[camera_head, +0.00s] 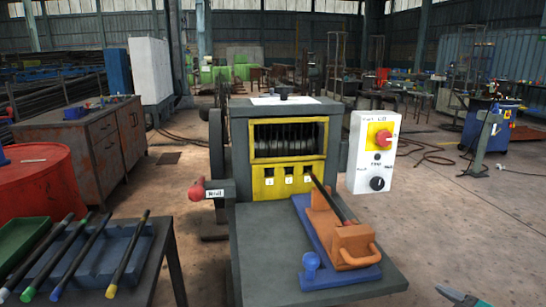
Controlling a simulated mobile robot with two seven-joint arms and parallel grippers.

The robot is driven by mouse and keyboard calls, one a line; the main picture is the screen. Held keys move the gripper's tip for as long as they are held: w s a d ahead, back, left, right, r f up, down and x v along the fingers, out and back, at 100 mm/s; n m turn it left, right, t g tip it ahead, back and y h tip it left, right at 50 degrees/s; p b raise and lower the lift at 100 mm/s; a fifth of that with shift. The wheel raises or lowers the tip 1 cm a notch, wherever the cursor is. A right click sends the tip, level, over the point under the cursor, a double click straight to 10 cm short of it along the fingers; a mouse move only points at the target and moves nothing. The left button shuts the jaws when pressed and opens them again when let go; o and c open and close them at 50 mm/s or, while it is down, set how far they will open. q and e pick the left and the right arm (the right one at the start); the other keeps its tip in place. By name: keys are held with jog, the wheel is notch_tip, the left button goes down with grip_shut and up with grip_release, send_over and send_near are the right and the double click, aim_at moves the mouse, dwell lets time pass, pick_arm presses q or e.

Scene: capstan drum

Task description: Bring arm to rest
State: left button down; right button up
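A grey machine (240,130) with a yellow front frame (262,182) stands in the middle, with dark rollers (290,138) behind its window. A red-knobbed handle (197,189) sticks out at its left side. An orange carriage (335,232) with a loop handle sits on a blue slide (310,240) on the machine's front shelf. A dark rod (332,200) lies along the carriage, its far end at the yellow frame. At the bottom right edge a teal and grey piece (459,297) shows, apparently the tip of my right gripper, mostly cut off. My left gripper is out of view.
A white control box (360,152) with a red switch and black knob stands right of the machine. At the left, a blue tray (108,262) holds several dark rods with coloured ends, near a red drum (35,180).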

jog(key=s+a+f+n+g, duration=0.1)
jog(key=s+a+f+g, duration=0.1)
jog(key=s+a+f, duration=0.4)
jog(key=s+a+f+n+g, duration=0.1)
jog(key=s+f+g, duration=0.1)
jog(key=s+f, duration=0.4)
jog(key=a+r+m+t+y, duration=0.1)
jog(key=a+r+m+t, duration=0.1)
jog(key=a+m, duration=0.95)
pick_arm(q)
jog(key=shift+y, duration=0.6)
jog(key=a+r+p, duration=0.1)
jog(key=p, duration=0.2)
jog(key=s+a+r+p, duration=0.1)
jog(key=p, duration=0.1)
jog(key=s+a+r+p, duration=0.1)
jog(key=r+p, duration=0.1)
jog(key=p, duration=0.1)
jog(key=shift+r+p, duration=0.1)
jog(key=shift+p, duration=0.25)
pick_arm(e)
jog(key=r+n, duration=0.1)
jog(key=s+r+n, duration=0.1)
jog(key=s+r+n+h, duration=0.1)
jog(key=r, duration=0.1)
jog(key=shift+s+a+n, duration=0.25)
jog(key=shift+a, duration=0.05)
